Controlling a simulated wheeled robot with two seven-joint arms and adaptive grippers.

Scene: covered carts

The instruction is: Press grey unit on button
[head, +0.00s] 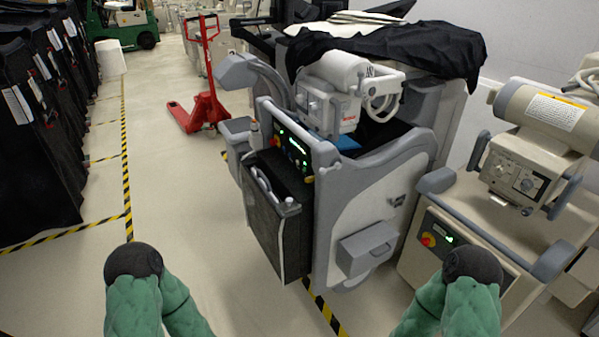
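The grey unit (375,205) is a wheeled cart with grey and white panels in the middle of the head view. Its dark control panel (288,150) is on the upper front left, with lit green marks and a red knob (276,141). The panel's individual buttons are too small to tell apart, so I cannot make out which is the on button. Only the dark round joints and green links of my two arms show at the bottom edge, left and right, apart from the unit. Neither gripper is in view.
A beige unit (480,225) with its own red knob (428,239) stands close on the right. Black-covered carts (40,130) line the left. A red pallet jack (205,105) and a green forklift (125,22) stand behind. The floor (185,215) left of the grey unit is clear.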

